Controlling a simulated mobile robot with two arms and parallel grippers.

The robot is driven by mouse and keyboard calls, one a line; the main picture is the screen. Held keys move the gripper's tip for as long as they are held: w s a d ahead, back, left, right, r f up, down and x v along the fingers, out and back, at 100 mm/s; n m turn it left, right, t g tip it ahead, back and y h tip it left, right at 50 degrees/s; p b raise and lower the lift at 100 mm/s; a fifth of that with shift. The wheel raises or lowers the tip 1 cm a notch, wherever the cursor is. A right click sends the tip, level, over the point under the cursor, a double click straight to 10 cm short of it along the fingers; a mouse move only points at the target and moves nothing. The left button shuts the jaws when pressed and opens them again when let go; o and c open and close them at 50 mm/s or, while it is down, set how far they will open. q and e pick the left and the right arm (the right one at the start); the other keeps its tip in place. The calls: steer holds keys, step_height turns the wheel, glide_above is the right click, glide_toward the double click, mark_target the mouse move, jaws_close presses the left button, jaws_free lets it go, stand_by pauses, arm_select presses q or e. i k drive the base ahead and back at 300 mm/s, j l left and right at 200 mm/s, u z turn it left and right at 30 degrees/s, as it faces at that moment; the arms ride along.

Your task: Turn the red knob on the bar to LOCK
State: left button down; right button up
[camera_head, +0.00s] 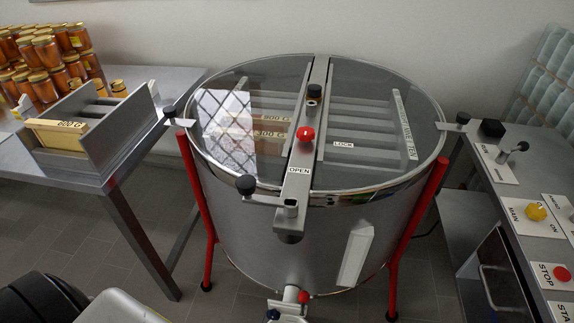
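The red knob (305,134) sits on the metal bar (299,180) that crosses the top of the round steel tank (290,235). An OPEN label (298,170) is on the bar on the near side of the knob. A LOCK label (343,144) is on the clear lid (370,95), to the right of the knob. From this view I cannot tell which label the knob points to. Neither of my grippers shows.
Black-knobbed clamps (246,185) stick out at the tank rim. A table (70,165) with honey jars (45,60) and a frame box (95,130) stands left. A control panel (512,180) with a STOP button (562,274) stands right. The air above the lid is clear.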

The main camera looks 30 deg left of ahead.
mark_target(305, 134)
steer(key=k+j, duration=0.1)
steer(key=j, duration=0.45)
steer(key=k+j, duration=0.1)
steer(key=j, duration=0.4)
steer(key=k+j, duration=0.1)
steer(key=j, duration=0.45)
steer(key=u, duration=0.05)
